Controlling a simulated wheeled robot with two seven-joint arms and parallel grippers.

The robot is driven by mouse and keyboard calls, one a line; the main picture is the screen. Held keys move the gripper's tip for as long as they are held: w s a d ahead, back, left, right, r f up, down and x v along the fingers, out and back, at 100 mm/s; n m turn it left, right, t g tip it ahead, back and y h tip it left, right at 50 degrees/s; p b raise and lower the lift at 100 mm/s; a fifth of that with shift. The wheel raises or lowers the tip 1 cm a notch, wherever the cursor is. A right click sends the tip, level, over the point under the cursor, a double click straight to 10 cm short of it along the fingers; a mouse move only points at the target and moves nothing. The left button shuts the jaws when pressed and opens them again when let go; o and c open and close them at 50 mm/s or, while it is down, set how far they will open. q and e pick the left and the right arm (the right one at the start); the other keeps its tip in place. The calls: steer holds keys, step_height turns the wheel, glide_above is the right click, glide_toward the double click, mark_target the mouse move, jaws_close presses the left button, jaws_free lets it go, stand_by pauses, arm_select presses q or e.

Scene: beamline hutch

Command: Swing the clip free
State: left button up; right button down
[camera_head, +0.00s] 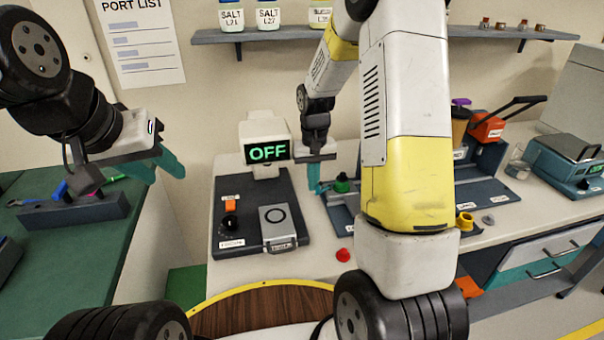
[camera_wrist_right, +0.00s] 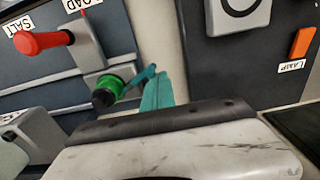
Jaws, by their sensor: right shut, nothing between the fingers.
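No part is plainly marked as the clip, so I cannot tell which one it is. A green round piece with a black end (camera_wrist_right: 108,90) sits on a grey arm of a dark fixture; it also shows in the head view (camera_head: 341,184). My right gripper (camera_head: 314,182) points down beside this green piece. Its teal fingers (camera_wrist_right: 155,92) are shut and empty in the wrist view, with a tip close to the green piece; contact is unclear. My left gripper (camera_head: 167,170) hangs at the left, its teal fingers apart and empty.
A dark panel (camera_head: 285,192) with an orange lamp switch and grey block stands left of my right gripper, under an OFF display (camera_head: 268,152). A red handle (camera_wrist_right: 40,42) juts from the fixture. My right arm hides the middle.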

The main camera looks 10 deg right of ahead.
steer(key=shift+s+a, duration=0.2)
steer(key=shift+s, duration=0.15)
steer(key=shift+s+d, duration=0.15)
steer(key=shift+s, duration=0.55)
steer(key=shift+d, duration=0.15)
steer(key=shift+s+d, duration=0.45)
steer(key=shift+d, duration=0.1)
steer(key=shift+s+d, duration=0.45)
steer(key=shift+d, duration=0.1)
stand_by(0.4)
